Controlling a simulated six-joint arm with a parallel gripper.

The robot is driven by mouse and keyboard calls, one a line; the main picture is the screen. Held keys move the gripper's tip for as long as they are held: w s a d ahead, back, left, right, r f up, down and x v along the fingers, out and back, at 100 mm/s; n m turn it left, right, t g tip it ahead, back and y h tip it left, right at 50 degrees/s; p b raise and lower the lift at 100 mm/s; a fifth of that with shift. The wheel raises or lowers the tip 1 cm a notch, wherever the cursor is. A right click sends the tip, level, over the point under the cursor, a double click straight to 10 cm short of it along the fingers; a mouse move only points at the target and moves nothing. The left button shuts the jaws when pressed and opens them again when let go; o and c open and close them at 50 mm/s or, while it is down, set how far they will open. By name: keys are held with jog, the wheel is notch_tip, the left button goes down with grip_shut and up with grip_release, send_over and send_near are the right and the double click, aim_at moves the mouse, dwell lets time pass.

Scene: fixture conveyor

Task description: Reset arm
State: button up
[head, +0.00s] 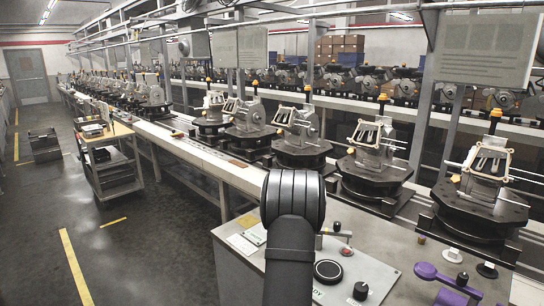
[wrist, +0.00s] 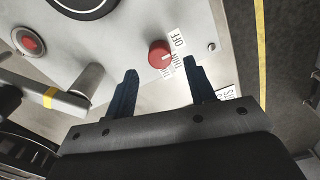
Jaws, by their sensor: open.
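My gripper (wrist: 159,85) is open and empty in the wrist view, its two dark fingers spread apart. A red rotary knob (wrist: 159,54) on the panel shows just beyond and between the fingertips, next to a label reading OFF. I see no contact between knob and fingers. In the head view my black arm rises over the near edge of the control panel (head: 375,275), and it hides my gripper there.
Fixtures on dark round bases (head: 300,152) line the conveyor behind.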

jog(key=shift+f, duration=2.2)
notch_tip(320, 180, up, 18)
jog(key=f, duration=0.1)
notch_tip(320, 180, down, 17)
jog(key=shift+f, duration=0.15)
jog(key=shift+m, duration=0.5)
jog(key=shift+r+m, duration=0.2)
jog(key=shift+m, duration=1)
jog(key=m, duration=1)
jog(key=shift+m, duration=2.1)
